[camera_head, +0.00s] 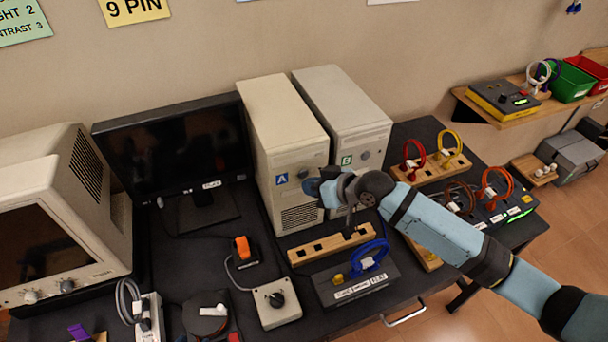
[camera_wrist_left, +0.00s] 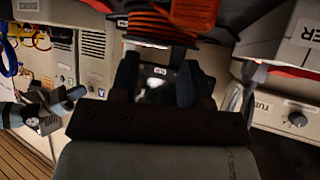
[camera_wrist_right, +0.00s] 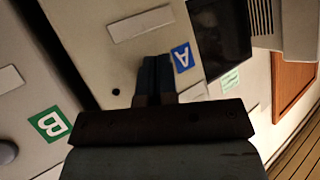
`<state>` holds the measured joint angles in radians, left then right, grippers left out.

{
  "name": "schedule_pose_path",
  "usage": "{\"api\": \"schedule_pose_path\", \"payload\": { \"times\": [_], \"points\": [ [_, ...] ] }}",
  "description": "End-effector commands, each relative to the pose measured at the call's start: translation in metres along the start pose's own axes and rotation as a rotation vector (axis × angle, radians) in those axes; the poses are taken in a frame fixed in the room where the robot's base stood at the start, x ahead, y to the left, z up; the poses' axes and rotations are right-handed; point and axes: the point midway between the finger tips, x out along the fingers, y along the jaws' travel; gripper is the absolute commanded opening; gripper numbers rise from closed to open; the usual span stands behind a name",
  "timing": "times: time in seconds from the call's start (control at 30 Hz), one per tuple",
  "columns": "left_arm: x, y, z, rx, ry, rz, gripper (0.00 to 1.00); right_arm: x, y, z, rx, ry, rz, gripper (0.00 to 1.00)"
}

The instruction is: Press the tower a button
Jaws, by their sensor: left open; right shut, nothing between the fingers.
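Tower A (camera_head: 281,120) is a beige computer case with a blue A label (camera_head: 282,179) on its front. A round grey button (camera_head: 304,173) shows beside the label, close to my right gripper. My right gripper (camera_head: 314,187) is shut and empty, its tips at tower A's front; I cannot tell whether they touch. In the right wrist view, the shut fingers (camera_wrist_right: 157,70) lie beside the blue A label (camera_wrist_right: 182,57) and hide the button. My left gripper (camera_wrist_left: 165,75) is open and empty in the left wrist view; the head view does not show it.
Tower B (camera_head: 345,110), with a green label and its own round button (camera_head: 365,155), stands right of tower A. A black monitor (camera_head: 170,145) stands to the left. A wooden block (camera_head: 330,246) and a blue cable device (camera_head: 355,282) lie below my right gripper.

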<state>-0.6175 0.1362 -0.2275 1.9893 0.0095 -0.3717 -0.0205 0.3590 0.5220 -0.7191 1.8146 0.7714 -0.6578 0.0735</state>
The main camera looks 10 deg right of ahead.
Motion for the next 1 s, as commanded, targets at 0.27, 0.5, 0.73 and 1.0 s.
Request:
{"api": "schedule_pose_path", "payload": {
  "times": [0.27,0.5,0.73,1.0],
  "points": [
    [-0.0002,0.0007,-0.0004,0.000,0.001,0.001,0.43,0.0000,0.0000,0.0000,0.000,0.000,0.000,0.00],
    [-0.0002,0.0008,-0.0006,0.000,0.001,0.002,0.43,0.0000,0.0000,0.0000,0.000,0.000,0.000,0.00],
    [-0.0006,0.0008,-0.0012,0.000,0.001,0.002,0.43,0.0033,0.0025,-0.0028,0.000,0.000,0.001,0.00],
    [-0.0007,0.0007,-0.0014,0.000,0.002,0.001,0.43,0.0064,0.0047,-0.0049,0.000,0.001,0.000,0.00]
  ]
}}
